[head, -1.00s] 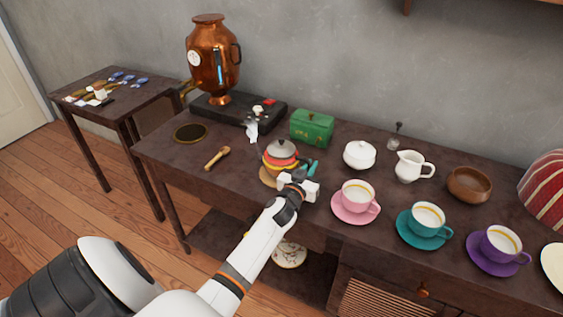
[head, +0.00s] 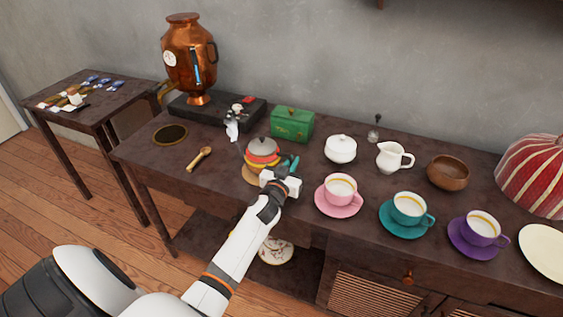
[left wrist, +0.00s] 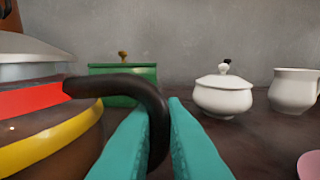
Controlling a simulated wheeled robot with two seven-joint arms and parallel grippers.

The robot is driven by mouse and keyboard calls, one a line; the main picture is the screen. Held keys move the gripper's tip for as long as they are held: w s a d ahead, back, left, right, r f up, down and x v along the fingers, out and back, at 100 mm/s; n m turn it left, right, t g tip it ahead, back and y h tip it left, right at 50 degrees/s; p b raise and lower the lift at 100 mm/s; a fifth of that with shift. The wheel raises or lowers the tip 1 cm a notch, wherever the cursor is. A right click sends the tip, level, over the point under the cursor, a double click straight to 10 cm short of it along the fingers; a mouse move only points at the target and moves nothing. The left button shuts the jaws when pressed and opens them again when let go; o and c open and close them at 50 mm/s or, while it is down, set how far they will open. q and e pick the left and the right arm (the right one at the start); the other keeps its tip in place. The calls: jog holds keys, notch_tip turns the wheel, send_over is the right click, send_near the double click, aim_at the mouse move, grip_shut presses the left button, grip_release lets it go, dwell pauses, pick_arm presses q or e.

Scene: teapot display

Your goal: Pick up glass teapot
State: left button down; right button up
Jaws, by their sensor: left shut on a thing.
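The glass teapot (head: 262,154) has a grey lid, a red band and a yellow band, and stands on a round wooden mat (head: 250,174) on the table. In the left wrist view the teapot (left wrist: 45,115) fills the left side, and its dark curved handle (left wrist: 150,105) reaches to the right. My left gripper (head: 288,167) is at the handle, on the teapot's right side. Its teal fingers (left wrist: 160,135) are shut on the handle, one on each side. My right gripper is not in view.
A green box (head: 292,125) stands behind the teapot. A white sugar bowl (head: 340,149) and a pink cup (head: 341,189) on its saucer stand to the right. A wooden scoop (head: 199,159) lies to the left. A copper samovar (head: 187,60) stands at back left.

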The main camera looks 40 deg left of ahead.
pick_arm(q)
jog(key=shift+r, duration=0.25)
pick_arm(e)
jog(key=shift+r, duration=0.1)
pick_arm(q)
jog(key=shift+r+p, duration=0.8)
jog(key=shift+r, duration=1.9)
jog(key=shift+r+p, duration=0.4)
jog(key=shift+r, duration=1.7)
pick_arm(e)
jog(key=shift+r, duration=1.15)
pick_arm(q)
jog(key=shift+r, duration=0.1)
